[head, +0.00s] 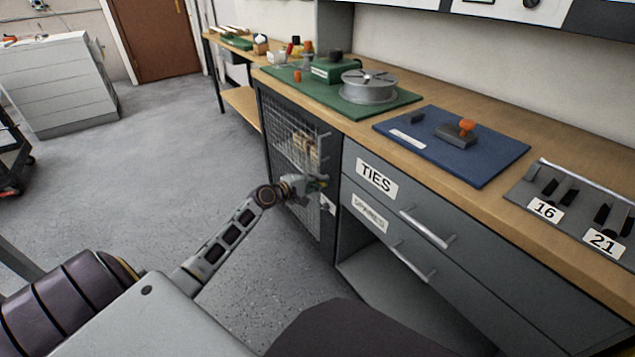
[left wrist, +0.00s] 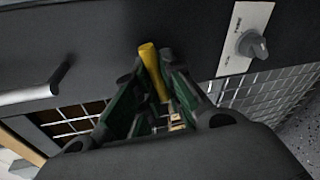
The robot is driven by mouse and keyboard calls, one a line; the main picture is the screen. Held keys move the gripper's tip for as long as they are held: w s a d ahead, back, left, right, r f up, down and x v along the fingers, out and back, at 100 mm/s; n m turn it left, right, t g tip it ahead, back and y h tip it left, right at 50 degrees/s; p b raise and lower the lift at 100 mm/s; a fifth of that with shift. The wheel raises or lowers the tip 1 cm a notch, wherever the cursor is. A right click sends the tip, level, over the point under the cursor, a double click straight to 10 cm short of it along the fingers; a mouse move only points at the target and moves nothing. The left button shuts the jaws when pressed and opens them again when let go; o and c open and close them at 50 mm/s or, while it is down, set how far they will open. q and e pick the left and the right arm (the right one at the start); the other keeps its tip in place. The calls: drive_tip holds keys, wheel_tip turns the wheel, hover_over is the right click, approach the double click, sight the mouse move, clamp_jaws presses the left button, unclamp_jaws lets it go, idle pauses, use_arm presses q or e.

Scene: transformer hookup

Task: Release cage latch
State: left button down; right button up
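The cage (head: 292,150) is a dark-framed cabinet with a wire-mesh door under the workbench. A yellow latch handle (left wrist: 149,60) stands out from its dark frame in the left wrist view. My left gripper (head: 318,184) is at the right side of the mesh door. In the left wrist view its green-padded fingers (left wrist: 153,70) lie close on both sides of the yellow handle and appear shut on it. In the head view the gripper mostly hides the handle. My right gripper is not in view.
A grey knob on a pale plate (left wrist: 245,38) and a bar handle (left wrist: 42,92) are near the gripper. Drawers marked TIES (head: 376,178) adjoin the cage. The bench top holds a green mat (head: 405,97) and a blue mat (head: 495,165). Grey floor (head: 190,130) is clear at left.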

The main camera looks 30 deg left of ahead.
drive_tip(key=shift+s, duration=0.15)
use_arm(q)
drive_tip(key=shift+m+t+y, duration=0.3)
drive_tip(key=shift+m, duration=1)
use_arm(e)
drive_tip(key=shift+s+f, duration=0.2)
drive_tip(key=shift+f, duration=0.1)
use_arm(q)
drive_tip(key=c, duration=1.8)
unclamp_jaws()
drive_tip(key=shift+r, duration=0.1)
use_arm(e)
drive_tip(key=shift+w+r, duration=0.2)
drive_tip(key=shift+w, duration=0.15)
use_arm(q)
drive_tip(key=shift+s, duration=0.1)
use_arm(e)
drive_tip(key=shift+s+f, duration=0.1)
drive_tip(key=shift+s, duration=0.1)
use_arm(q)
drive_tip(key=shift+s+a, duration=0.1)
